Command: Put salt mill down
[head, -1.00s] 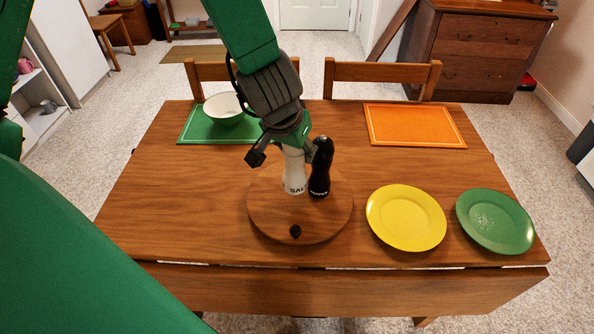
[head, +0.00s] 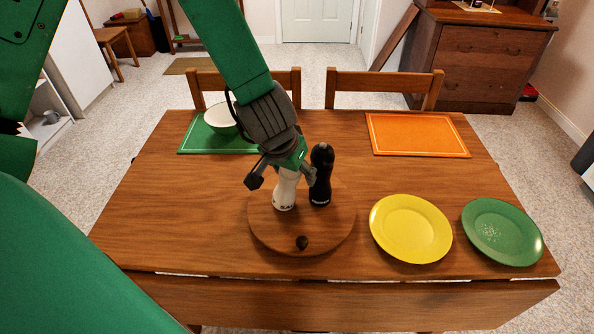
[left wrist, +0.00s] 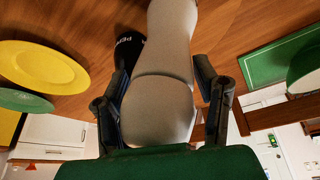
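The white salt mill (head: 285,191) is at the round wooden turntable (head: 325,237), left of the black pepper mill (head: 321,175). It leans slightly in the head view. Its base shows over the turntable's surface; I cannot tell whether it touches. My left gripper (head: 282,175) is around its upper part, with a finger on each side. In the left wrist view the salt mill (left wrist: 160,105) fills the space between the fingers, which look closed against it. The pepper mill (left wrist: 124,58) shows partly behind it. My right gripper is not in view.
A yellow plate (head: 410,229) and a green plate (head: 502,232) lie right of the turntable. A white bowl (head: 221,117) stands on a green mat (head: 205,140) at the back left. An orange mat (head: 417,134) lies at the back right. A dark knob (head: 302,243) is at the turntable's front.

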